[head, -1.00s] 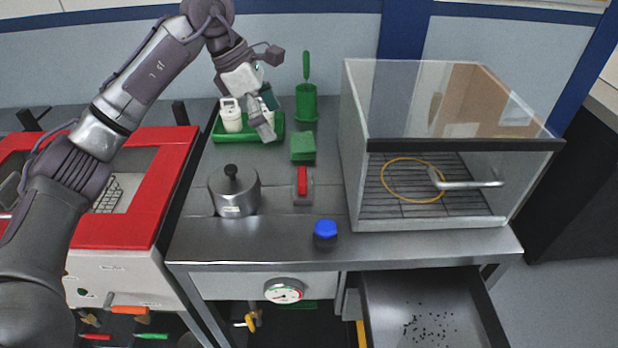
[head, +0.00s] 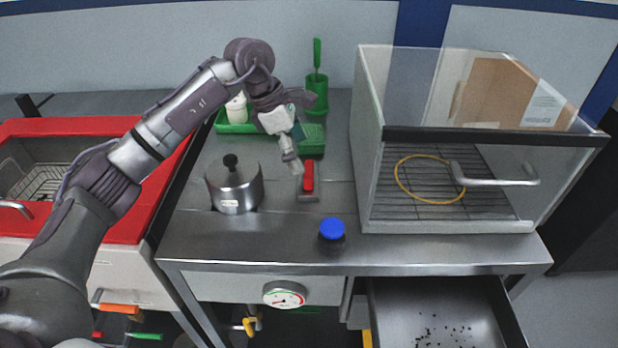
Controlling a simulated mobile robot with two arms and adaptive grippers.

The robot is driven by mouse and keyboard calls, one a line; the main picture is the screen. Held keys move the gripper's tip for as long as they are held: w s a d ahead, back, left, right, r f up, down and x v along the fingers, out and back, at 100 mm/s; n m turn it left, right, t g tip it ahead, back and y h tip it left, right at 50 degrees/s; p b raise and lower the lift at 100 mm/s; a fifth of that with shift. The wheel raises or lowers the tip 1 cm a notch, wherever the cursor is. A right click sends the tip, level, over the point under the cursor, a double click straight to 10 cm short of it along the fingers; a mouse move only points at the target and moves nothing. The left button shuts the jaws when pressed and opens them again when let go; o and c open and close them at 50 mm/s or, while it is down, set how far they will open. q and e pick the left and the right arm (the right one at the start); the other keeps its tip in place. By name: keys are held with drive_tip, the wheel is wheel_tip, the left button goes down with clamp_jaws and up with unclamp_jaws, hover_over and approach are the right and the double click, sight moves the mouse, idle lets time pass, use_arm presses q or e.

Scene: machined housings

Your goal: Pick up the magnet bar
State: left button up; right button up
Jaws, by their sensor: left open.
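The magnet bar (head: 308,177) looks to be the red bar with a grey metal end, lying on the steel worktop in the middle of the head view. My left gripper (head: 294,168) is open, pointing down just to the left of the red bar's far part. Its fingertips overlap or nearly meet the bar's edge in the picture, and I cannot tell whether they touch. Nothing shows between the fingers. My right gripper is out of view.
A steel pot with a black knob (head: 234,188) stands left of the bar. A blue-capped jar (head: 331,234) stands in front. A glass-fronted cabinet (head: 375,170) is to the right. A green tray (head: 232,128) and green brush holder (head: 317,95) are behind. A drawer (head: 455,300) is open below.

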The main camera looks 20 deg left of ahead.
sight(308, 168)
use_arm(q)
drive_tip(key=p+x, duration=0.1)
drive_tip(key=x, duration=0.4)
drive_tip(key=shift+w+f, duration=0.1)
drive_tip(key=shift+f, duration=0.25)
drive_tip(key=shift+c, duration=0.2)
drive_tip(key=c, duration=1.4)
wheel_tip(308, 168, up, 10)
drive_tip(key=shift+r+b, duration=0.1)
drive_tip(key=shift+b, duration=0.4)
drive_tip(key=o, duration=0.7)
drive_tip(key=c, duration=0.3)
